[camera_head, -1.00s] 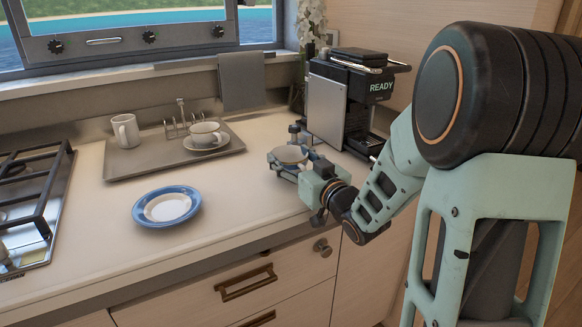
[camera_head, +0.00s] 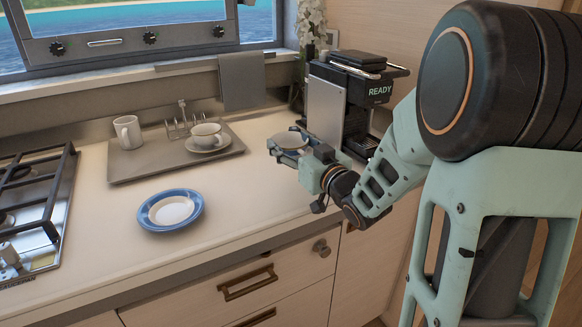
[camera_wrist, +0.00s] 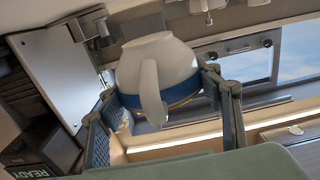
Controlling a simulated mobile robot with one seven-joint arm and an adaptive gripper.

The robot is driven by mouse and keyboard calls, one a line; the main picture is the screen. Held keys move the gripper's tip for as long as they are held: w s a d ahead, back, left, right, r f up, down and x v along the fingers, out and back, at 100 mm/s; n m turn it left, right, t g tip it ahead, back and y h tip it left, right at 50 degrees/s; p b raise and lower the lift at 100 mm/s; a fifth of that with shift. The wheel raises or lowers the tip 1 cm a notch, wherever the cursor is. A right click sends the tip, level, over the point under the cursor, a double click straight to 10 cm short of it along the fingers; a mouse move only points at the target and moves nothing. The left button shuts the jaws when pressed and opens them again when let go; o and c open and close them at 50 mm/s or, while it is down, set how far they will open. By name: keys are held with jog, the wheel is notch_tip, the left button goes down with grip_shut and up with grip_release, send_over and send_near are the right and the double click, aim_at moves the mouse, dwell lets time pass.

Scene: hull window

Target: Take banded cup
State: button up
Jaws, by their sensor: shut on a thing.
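The banded cup (camera_wrist: 160,62) is white with a blue band and a thin gold line, and its handle faces the wrist camera. My gripper (camera_wrist: 162,105) is shut on it, with one finger on each side of the cup's body. In the head view my gripper (camera_head: 286,150) holds the cup (camera_head: 287,139) above the counter, to the left of the coffee machine. Most of the cup is hidden there by the gripper.
The coffee machine (camera_head: 345,100) stands just right of my gripper. A grey tray (camera_head: 135,172) at the back holds a mug (camera_head: 128,132), a rack and a cup on a saucer (camera_head: 208,139). A blue-rimmed plate (camera_head: 147,219) lies at the front, with clear counter to its right.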

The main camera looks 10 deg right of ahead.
jog(key=shift+r+p, duration=1.35)
jog(key=shift+r, duration=0.75)
